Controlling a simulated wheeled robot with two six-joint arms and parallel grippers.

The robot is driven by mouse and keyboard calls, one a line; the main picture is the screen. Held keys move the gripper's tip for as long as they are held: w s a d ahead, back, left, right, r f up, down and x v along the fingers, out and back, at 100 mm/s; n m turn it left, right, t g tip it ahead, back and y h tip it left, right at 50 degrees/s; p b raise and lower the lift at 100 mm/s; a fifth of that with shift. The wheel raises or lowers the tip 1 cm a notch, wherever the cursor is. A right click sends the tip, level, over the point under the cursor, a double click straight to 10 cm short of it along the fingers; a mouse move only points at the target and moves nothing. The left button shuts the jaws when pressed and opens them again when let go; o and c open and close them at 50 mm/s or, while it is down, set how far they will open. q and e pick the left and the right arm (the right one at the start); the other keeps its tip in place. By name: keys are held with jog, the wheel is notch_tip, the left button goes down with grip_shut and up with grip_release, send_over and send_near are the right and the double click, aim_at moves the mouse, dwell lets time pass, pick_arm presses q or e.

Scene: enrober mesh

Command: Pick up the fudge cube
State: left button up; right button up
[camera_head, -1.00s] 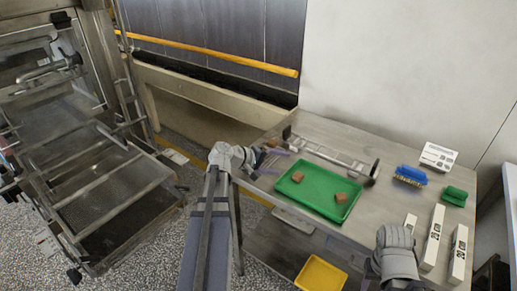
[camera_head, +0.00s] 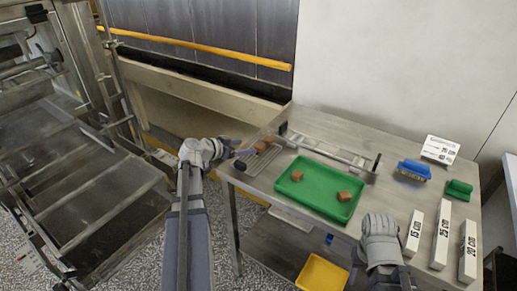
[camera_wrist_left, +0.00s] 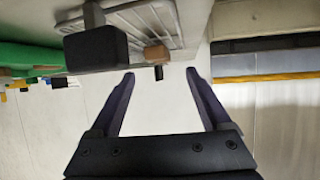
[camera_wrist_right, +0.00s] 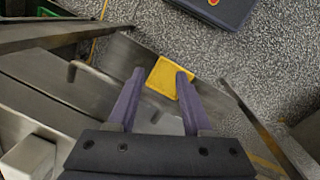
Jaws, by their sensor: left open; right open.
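Several brown cubes show in the head view. One brown cube (camera_head: 297,175) and another brown cube (camera_head: 344,196) lie apart in the green tray (camera_head: 322,207). More brown cubes (camera_head: 262,147) sit on the wire mesh (camera_head: 258,166) at the table's left end. My left gripper (camera_head: 240,152) is just left of this mesh. In the left wrist view its jaws (camera_wrist_left: 161,74) are open and empty, with a brown cube (camera_wrist_left: 157,53) beyond the tips. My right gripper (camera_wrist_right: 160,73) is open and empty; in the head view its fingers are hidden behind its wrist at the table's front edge.
A metal rail frame (camera_head: 325,150) lies behind the tray. A blue brush (camera_head: 413,170), a green brush (camera_head: 459,189), a white sign (camera_head: 440,149) and labelled white blocks (camera_head: 441,238) stand at the right. A yellow bin (camera_head: 321,274) is below the table. A dark block (camera_wrist_left: 95,48) shows near the left jaws.

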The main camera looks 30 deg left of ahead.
aim_at(258, 146)
pick_arm(q)
jog(key=shift+b+x, duration=1.7)
jog(key=shift+x, duration=2.25)
jog(key=shift+s+d, duration=0.15)
pick_arm(e)
notch_tip(258, 146, down, 3)
jog(key=shift+f, duration=0.2)
pick_arm(q)
jog(key=c, duration=1.2)
jog(key=shift+o, duration=0.2)
jog(key=shift+r, duration=0.1)
pick_arm(e)
jog(key=shift+r, duration=0.1)
